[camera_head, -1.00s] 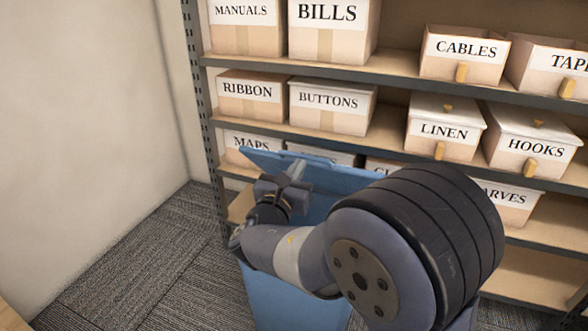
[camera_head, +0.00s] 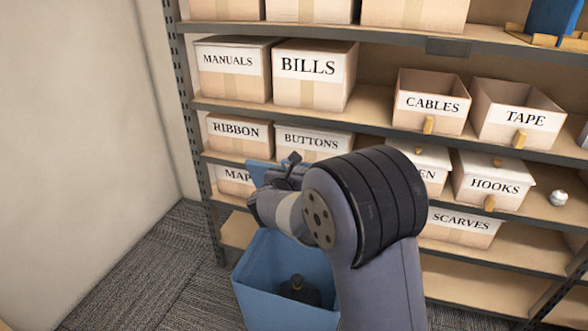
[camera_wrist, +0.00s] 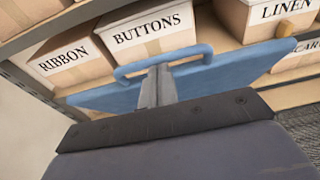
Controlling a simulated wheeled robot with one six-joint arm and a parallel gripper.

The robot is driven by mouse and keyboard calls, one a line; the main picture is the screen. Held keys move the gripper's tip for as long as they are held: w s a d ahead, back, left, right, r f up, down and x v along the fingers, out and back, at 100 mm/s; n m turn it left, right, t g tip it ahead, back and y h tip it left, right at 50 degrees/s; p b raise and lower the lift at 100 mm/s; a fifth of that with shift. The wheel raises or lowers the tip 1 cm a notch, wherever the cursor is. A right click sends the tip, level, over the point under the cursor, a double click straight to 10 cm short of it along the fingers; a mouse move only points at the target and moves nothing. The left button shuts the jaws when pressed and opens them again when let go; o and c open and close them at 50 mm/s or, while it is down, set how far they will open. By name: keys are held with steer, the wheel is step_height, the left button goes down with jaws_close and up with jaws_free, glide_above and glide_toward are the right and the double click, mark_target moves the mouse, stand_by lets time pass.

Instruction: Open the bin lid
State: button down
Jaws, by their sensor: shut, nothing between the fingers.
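The blue bin (camera_head: 262,302) stands on the carpet in front of the shelves, with its mouth open. Its blue lid (camera_head: 259,171) stands raised at the back; my arm hides most of it in the head view. In the wrist view the lid (camera_wrist: 235,70) spans the picture, with a loop handle (camera_wrist: 125,76) along its edge. My gripper (camera_head: 290,162) is shut and empty, up against the lid. In the wrist view its fingers (camera_wrist: 157,82) lie over the lid near the handle; I cannot tell whether they touch it.
A dark object (camera_head: 300,290) lies inside the bin. Shelves with labelled boxes, such as BUTTONS (camera_head: 312,142) and SCARVES (camera_head: 462,227), stand close behind the lid. A bare wall (camera_head: 80,130) is at the left, with clear carpet (camera_head: 150,265) before it.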

steer(key=w+r+p, duration=0.1)
steer(key=w+p, duration=0.1)
steer(key=p, duration=0.1)
steer(key=w+d+r+g+p, duration=0.1)
steer(key=w+p, duration=0.1)
steer(key=p, duration=0.2)
steer(key=w+d+r+g+p, duration=0.1)
steer(key=w+p, duration=0.1)
steer(key=p, duration=0.2)
steer(key=shift+w+d+r+y, duration=0.1)
steer(key=shift+w+d+y, duration=0.15)
steer(key=shift+y, duration=0.05)
steer(key=shift+w+d+r+g+p, duration=0.1)
steer(key=shift+w+d+g+p, duration=0.2)
steer(key=shift+w+p, duration=0.85)
steer(key=shift+w+d+g+p, duration=0.25)
steer(key=shift+w+p, duration=0.3)
steer(key=shift+p, duration=1.15)
